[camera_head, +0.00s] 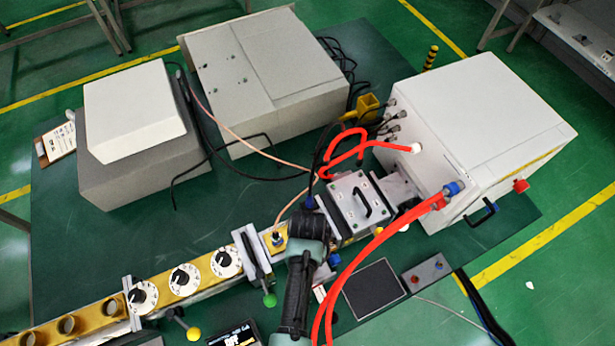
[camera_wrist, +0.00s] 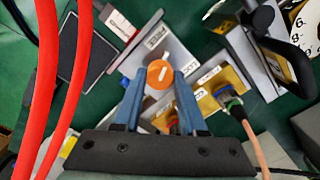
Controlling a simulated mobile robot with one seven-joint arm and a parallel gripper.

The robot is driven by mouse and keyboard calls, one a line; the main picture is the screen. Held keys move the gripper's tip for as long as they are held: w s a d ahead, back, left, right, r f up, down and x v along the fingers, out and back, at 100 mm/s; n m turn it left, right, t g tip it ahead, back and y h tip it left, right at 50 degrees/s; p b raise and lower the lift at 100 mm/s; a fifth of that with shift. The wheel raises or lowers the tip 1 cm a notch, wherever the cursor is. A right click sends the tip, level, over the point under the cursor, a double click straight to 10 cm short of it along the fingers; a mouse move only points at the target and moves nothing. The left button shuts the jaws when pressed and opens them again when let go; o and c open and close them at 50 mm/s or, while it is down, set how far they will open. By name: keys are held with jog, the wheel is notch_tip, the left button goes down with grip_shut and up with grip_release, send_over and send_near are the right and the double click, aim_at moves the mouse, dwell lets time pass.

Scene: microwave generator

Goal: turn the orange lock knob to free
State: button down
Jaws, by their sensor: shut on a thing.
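The orange lock knob (camera_wrist: 160,75) shows in the wrist view as a round orange disc with a short, slanted white mark. It sits at the edge of a light metal plate (camera_wrist: 172,50) that carries a label. The two blue fingers of my gripper (camera_wrist: 160,80) stand on either side of the knob and are shut on it. In the head view my gripper (camera_head: 310,232) is over the brass waveguide line, and my arm hides the knob there.
Red hoses (camera_head: 375,255) run close beside my arm. White dials (camera_head: 184,279) stand on the brass line at left. A metal box with a black handle (camera_head: 362,207) is just right of my gripper. A dark pad (camera_head: 375,289) lies at the front.

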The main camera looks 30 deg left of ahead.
jog(key=shift+n, duration=0.6)
jog(key=shift+c, duration=2.3)
grip_release()
notch_tip(320, 180, up, 13)
jog(key=b, duration=0.1)
jog(key=shift+w, duration=0.1)
